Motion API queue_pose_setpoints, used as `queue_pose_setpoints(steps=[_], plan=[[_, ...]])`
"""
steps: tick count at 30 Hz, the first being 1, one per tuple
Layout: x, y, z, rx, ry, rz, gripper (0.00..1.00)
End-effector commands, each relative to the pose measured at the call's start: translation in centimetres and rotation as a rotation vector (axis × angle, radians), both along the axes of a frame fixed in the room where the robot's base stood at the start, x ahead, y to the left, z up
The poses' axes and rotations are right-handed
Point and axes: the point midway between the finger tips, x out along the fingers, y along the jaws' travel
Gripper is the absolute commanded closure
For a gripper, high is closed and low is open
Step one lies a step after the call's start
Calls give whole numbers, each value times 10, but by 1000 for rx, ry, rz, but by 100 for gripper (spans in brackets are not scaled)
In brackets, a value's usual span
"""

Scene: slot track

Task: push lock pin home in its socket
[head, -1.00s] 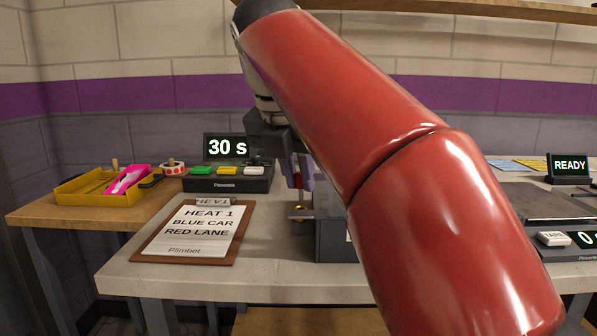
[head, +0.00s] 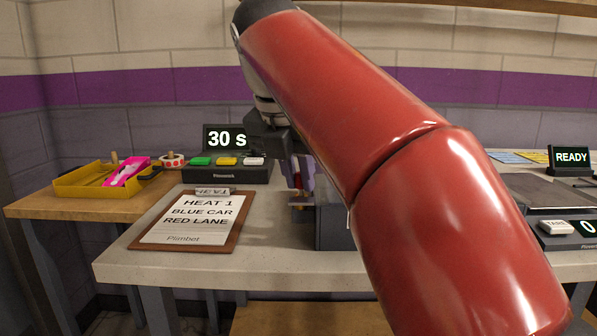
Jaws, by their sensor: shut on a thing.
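My gripper (head: 300,190) is in the head view, low over the grey table, left of my red arm. It points down and is shut on the lock pin (head: 297,182), of which a thin red strip shows between the fingers. The socket (head: 302,206) shows as a small brassy fitting right under the fingertips, beside a dark grey block (head: 331,222). The pin's lower end is at the socket; I cannot tell how deep it sits. My arm hides most of the block and what lies behind it.
A clipboard (head: 187,240) lies left of the gripper. Behind it stands a button box (head: 226,175) with a "30 s" display (head: 226,139). A yellow tray (head: 80,186) sits on a wooden table at far left. At right are a "READY" display (head: 571,160) and a scale (head: 556,228).

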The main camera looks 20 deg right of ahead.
Motion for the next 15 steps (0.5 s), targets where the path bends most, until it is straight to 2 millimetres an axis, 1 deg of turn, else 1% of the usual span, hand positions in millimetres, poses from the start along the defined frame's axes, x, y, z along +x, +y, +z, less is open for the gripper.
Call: queue_pose_setpoints(steps=[5,6,9,11,12,15], plan=[[0,0,-6,0,1,0,100],[0,0,-5,0,1,0,83],[0,0,-5,0,3,-1,70],[-1,0,-5,0,4,-2,62],[-1,-1,-6,0,4,-2,60],[-1,-1,-6,-1,8,-6,60]])
